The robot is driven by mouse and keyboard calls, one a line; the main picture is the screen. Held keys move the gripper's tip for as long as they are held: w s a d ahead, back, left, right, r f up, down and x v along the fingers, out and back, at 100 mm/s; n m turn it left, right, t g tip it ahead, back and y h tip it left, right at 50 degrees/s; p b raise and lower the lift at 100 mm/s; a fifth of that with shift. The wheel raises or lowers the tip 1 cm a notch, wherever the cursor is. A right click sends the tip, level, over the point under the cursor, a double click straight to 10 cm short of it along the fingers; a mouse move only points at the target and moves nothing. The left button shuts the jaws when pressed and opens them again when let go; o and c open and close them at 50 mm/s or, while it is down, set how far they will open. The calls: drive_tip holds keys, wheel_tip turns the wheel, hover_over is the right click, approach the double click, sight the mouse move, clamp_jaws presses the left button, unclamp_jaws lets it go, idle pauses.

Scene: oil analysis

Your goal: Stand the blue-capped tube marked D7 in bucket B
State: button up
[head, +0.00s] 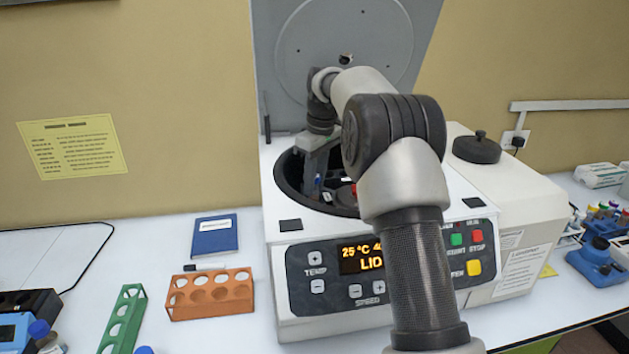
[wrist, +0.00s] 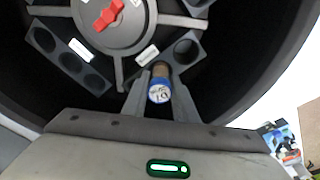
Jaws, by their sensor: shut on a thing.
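In the wrist view my gripper (wrist: 160,98) is shut on a blue-capped tube (wrist: 159,92). Its cap faces the camera with a small white mark, upside down, that looks like D7. The tube lines up with the right-hand rotor bucket (wrist: 203,27), beside that bucket's open round hole. I cannot tell how far it is in. The bucket's white label (wrist: 147,55) is too small to read. A left-hand bucket (wrist: 57,55) with several empty holes also carries a label. In the head view my gripper (head: 317,178) reaches down into the open centrifuge bowl, and my arm hides part of the bowl.
The centrifuge (head: 284,258) has its lid (head: 290,60) raised behind my arm. The rotor's red knob (wrist: 108,15) is at its centre. The dark bowl wall curves close around my gripper. An orange rack (head: 210,303) and green rack (head: 124,318) stand left on the bench.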

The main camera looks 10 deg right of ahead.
drive_tip(key=o, duration=1.1)
wheel_tip(320, 180, up, 17)
drive_tip(key=s+d+p, duration=0.1)
drive_tip(key=s+p, duration=0.1)
drive_tip(key=p, duration=0.2)
drive_tip(key=s+a+r+m+t, duration=0.1)
drive_tip(key=s+r+m, duration=0.1)
drive_tip(key=s+r, duration=0.45)
drive_tip(key=s+m+t, duration=0.2)
drive_tip(key=s, duration=1)
drive_tip(key=s+f+m, duration=0.2)
drive_tip(key=s+f, duration=0.4)
drive_tip(key=s, duration=0.3)
drive_tip(key=s+f+m+t+h, duration=0.1)
drive_tip(key=s+f+m, duration=0.1)
drive_tip(key=s+f, duration=0.4)
drive_tip(key=s, duration=0.4)
drive_tip(key=shift+s+t, duration=0.2)
drive_tip(key=shift+t, duration=0.1)
